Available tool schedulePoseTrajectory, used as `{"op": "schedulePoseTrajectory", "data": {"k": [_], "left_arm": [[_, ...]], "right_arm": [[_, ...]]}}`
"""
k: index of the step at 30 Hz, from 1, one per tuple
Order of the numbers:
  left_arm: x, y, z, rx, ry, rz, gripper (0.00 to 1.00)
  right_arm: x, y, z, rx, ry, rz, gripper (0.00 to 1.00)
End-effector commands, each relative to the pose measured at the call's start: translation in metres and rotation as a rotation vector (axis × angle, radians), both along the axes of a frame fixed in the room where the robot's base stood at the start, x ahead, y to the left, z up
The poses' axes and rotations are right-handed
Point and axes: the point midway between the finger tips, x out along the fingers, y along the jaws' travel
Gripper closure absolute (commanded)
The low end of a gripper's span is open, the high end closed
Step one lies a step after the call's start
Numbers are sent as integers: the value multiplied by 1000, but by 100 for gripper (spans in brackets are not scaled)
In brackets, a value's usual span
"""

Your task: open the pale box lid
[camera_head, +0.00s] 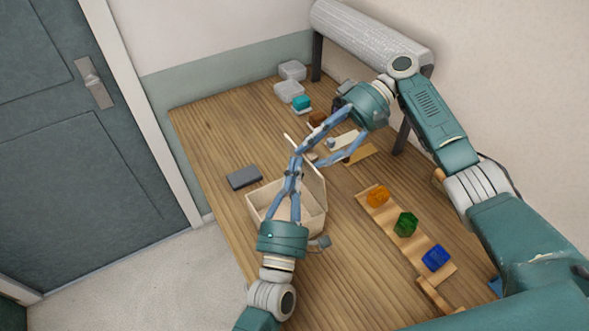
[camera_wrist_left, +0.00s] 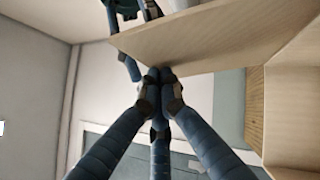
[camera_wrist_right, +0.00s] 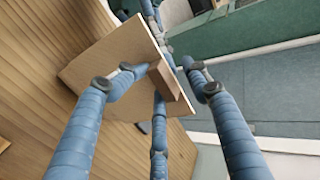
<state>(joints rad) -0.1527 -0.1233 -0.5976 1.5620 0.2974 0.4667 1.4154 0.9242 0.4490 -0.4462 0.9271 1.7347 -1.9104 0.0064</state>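The pale box (camera_head: 262,203) stands on the table with its inside partly visible. Its lid (camera_head: 314,182) is raised steeply; it also shows in the left wrist view (camera_wrist_left: 205,42) and the right wrist view (camera_wrist_right: 100,70). A brown block-like handle (camera_wrist_right: 164,81) sits on the lid. My left gripper (camera_head: 297,160) reaches over the box; in the left wrist view its fingertips (camera_wrist_left: 158,77) are drawn together at the lid's edge, with no clear grip. My right gripper (camera_head: 330,148) is beside the lid; in the right wrist view its fingers (camera_wrist_right: 160,68) are spread around the handle, with gaps.
A dark grey slab (camera_head: 243,177) lies left of the box. A wooden strip (camera_head: 419,246) with orange, green and blue pieces lies to the right. Clear containers (camera_head: 289,91) and a teal item (camera_head: 301,103) stand at the back. The table's left rear is mostly clear.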

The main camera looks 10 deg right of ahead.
Motion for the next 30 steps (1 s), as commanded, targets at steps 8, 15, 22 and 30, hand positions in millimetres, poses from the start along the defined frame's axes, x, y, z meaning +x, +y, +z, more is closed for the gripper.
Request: {"op": "schedulePoseTrajectory", "data": {"k": [8,15,22,30], "left_arm": [[-2,-6,-2,4,5,-11,100],[-2,-3,-3,3,6,-7,100],[-1,-2,-3,2,6,-5,100],[-7,1,-6,3,7,-4,100]], "right_arm": [[3,-6,4,2,2,4,60],[16,-44,26,0,1,2,60],[21,-59,34,0,0,3,60],[22,-63,36,0,-1,0,60]]}}
